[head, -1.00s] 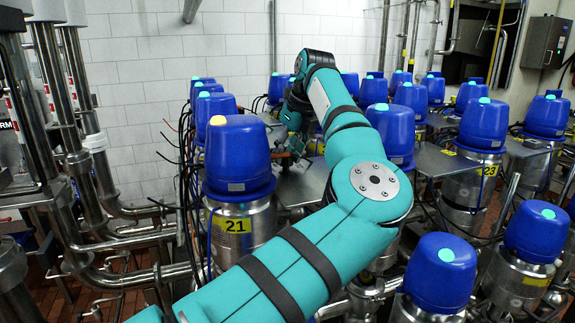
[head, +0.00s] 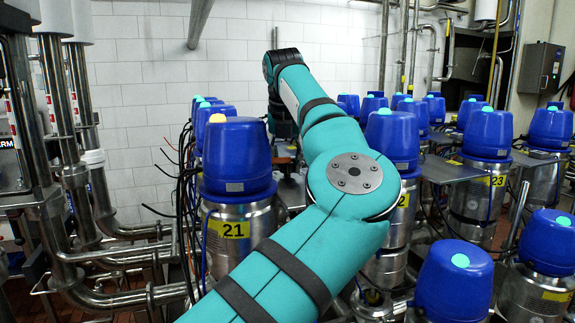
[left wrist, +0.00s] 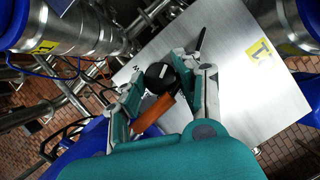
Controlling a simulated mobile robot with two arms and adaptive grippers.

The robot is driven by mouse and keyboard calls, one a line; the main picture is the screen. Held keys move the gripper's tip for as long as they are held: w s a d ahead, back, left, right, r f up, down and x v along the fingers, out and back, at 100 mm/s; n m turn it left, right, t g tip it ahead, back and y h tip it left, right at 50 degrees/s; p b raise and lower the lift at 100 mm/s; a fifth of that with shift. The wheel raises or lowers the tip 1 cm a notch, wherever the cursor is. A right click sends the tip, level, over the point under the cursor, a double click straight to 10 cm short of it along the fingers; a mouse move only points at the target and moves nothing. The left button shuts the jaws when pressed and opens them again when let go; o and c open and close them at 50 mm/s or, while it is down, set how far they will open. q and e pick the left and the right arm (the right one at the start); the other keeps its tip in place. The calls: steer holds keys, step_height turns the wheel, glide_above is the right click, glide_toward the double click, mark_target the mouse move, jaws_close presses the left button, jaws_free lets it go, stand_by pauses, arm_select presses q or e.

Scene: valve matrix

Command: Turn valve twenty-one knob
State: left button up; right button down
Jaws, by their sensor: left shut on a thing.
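Valve twenty-one (head: 236,165) stands left of centre in the head view, with a blue cap, a yellow-orange light on top and a yellow "21" label (head: 229,229). A round black knob (left wrist: 157,78) with a pale mark shows in the left wrist view, beside an orange piece (left wrist: 152,114) and a metal plate (left wrist: 240,95). My left gripper (left wrist: 173,78) is shut on the black knob, its fingers on either side of it. In the head view my forearm reaches behind valve twenty-one, and the gripper is mostly hidden. My right gripper is not in view.
Several blue-capped valves with cyan lights stand behind and to the right, including valve 23 (head: 480,150). Dark cables (head: 182,185) hang left of valve twenty-one. Steel pipes (head: 70,150) fill the left side. A white tiled wall (head: 150,70) is behind.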

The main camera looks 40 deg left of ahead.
arm_select(q)
steer(key=shift+r+m, duration=0.1)
steer(key=shift+m, duration=0.3)
steer(key=o, duration=1.1)
steer(key=shift+o, duration=0.2)
steer(key=v, duration=1.2)
steer(key=shift+s+a, duration=0.15)
steer(key=shift+a, duration=0.05)
